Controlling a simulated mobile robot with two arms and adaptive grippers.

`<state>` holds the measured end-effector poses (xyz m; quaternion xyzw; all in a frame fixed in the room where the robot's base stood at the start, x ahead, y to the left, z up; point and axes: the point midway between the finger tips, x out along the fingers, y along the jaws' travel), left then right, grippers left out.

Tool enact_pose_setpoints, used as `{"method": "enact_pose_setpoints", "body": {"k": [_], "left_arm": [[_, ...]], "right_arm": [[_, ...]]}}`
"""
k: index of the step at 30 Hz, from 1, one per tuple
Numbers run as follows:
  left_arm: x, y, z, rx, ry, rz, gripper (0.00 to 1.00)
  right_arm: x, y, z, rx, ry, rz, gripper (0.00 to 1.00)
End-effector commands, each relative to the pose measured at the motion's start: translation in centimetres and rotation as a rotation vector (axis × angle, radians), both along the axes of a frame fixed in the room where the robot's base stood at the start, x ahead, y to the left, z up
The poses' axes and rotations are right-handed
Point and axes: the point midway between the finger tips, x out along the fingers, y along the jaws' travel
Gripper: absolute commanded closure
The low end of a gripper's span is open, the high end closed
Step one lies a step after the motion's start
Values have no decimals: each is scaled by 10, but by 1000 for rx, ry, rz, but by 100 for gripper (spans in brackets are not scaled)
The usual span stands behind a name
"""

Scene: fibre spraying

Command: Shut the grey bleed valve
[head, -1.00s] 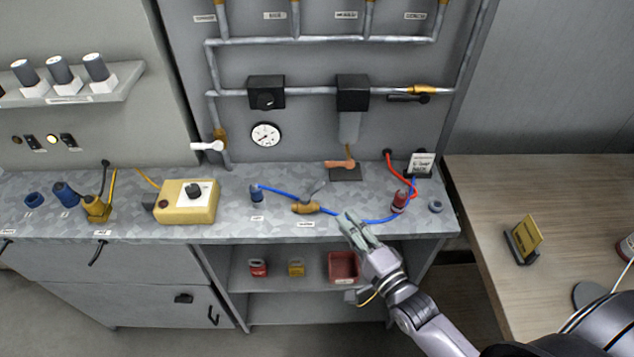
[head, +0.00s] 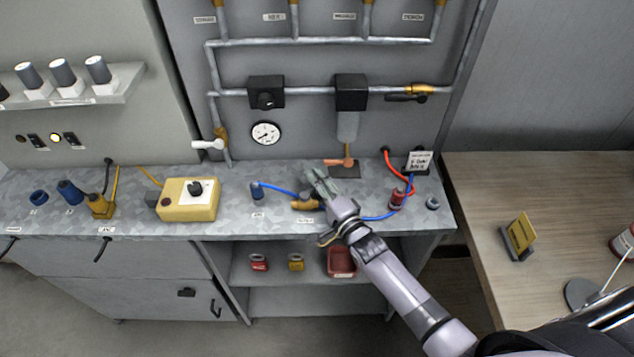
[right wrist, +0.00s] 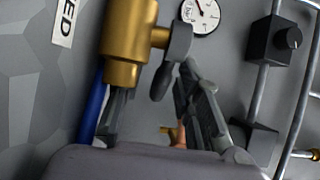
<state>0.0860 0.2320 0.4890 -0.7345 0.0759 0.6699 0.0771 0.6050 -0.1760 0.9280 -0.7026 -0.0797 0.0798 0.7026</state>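The bleed valve has a brass body (head: 304,205) set in the blue hose on the grey bench. In the right wrist view its brass body (right wrist: 126,45) fills the upper left, with its grey lever (right wrist: 178,55) to the right. My right gripper (head: 316,178) is over the valve and hides the lever in the head view. In the right wrist view the gripper (right wrist: 152,88) has its fingers apart, the lever's end lying between them in the picture. I cannot tell whether either finger touches it. My left gripper is not in view.
An orange-handled valve (head: 340,162) stands just behind the gripper. A white-handled valve (head: 208,144) and a black-handled valve (head: 408,97) are on the wall pipes. A yellow box (head: 188,199) sits left; a red hose fitting (head: 397,198) is to the right.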

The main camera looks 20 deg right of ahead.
Motion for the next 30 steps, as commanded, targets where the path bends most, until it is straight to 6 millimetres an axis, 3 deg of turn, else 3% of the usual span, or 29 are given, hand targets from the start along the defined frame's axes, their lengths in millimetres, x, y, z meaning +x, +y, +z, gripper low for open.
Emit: {"method": "enact_pose_setpoints", "body": {"k": [4,18,30], "left_arm": [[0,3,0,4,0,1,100],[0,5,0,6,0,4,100],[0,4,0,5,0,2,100]], "right_arm": [[0,0,0,0,0,0,68],[0,0,0,0,0,0,100],[-1,0,0,0,1,0,100]]}}
